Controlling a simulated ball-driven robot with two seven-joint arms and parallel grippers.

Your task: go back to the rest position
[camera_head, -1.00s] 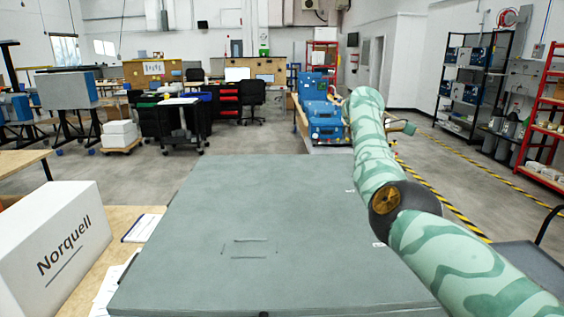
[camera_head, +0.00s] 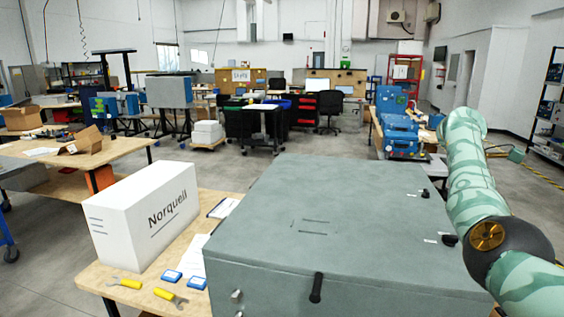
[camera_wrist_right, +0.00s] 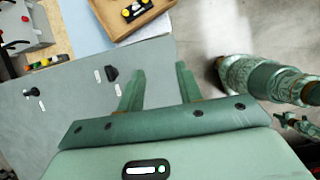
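My right gripper (camera_wrist_right: 160,72) shows in the right wrist view with its two green fingers apart and nothing between them. The grey analyser's flat top (camera_wrist_right: 60,95) lies beyond the fingers and to their left. In the head view my right arm (camera_head: 470,180) rises along the right side of the grey analyser (camera_head: 330,215); I cannot make out the gripper's fingers there. My left arm and gripper do not show in the head view.
A white Norquell box (camera_head: 150,215) stands left of the analyser on a wooden bench (camera_head: 95,280). Yellow-handled tools (camera_head: 168,294) and blue-framed cards (camera_head: 172,275) lie in front of it. A wooden tray (camera_wrist_right: 130,18) shows in the wrist view. Grey floor (camera_head: 215,170) is open behind the bench.

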